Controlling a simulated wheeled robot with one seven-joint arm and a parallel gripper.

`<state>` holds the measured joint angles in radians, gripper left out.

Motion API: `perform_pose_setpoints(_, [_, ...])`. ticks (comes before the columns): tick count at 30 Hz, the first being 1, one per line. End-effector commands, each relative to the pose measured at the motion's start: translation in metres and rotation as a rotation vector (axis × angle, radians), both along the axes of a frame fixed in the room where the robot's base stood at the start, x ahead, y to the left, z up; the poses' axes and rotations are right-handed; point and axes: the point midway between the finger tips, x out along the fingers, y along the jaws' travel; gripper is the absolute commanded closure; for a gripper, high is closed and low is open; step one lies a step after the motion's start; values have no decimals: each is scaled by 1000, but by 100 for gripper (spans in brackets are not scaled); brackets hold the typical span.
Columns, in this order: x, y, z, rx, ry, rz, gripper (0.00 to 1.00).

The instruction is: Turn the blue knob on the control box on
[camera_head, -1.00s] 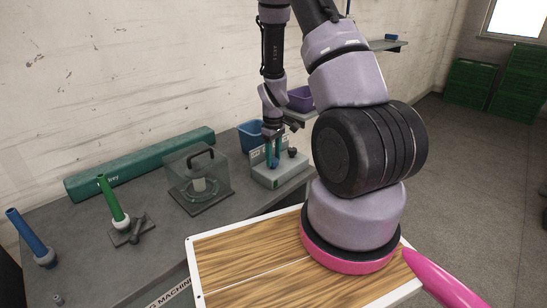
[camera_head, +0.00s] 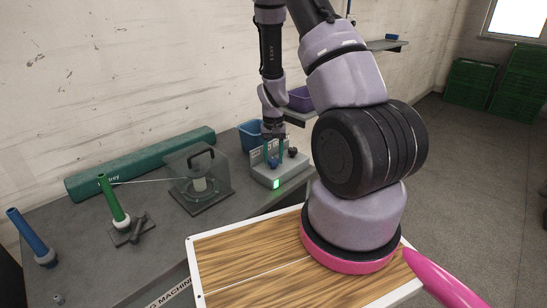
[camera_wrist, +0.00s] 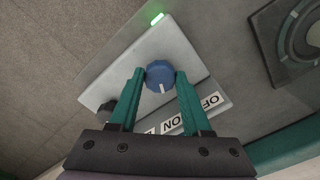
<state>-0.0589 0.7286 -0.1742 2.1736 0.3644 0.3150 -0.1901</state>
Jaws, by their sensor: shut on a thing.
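The control box (camera_head: 281,172) is light grey and stands on the bench below my gripper; it also shows in the wrist view (camera_wrist: 190,50). The blue knob (camera_wrist: 159,74) sits between the green fingertips of my gripper (camera_wrist: 160,78), which is shut on it. The knob's white mark points toward the label plate (camera_wrist: 182,118), near the word ON. A green light (camera_wrist: 157,19) glows on the box's front edge and also shows in the head view (camera_head: 276,184). A black knob (camera_wrist: 106,108) is on the box beside the blue one.
A clear guarded winder (camera_head: 198,178) with a handle stands left of the box. A thread runs from it to a green cone (camera_head: 112,198). A blue bin (camera_head: 251,134) is behind the box.

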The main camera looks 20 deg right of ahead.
Motion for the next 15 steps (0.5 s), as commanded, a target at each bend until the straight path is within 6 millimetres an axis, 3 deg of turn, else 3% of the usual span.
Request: perform_pose_setpoints(15, [1, 1, 1, 0, -2, -189, 100])
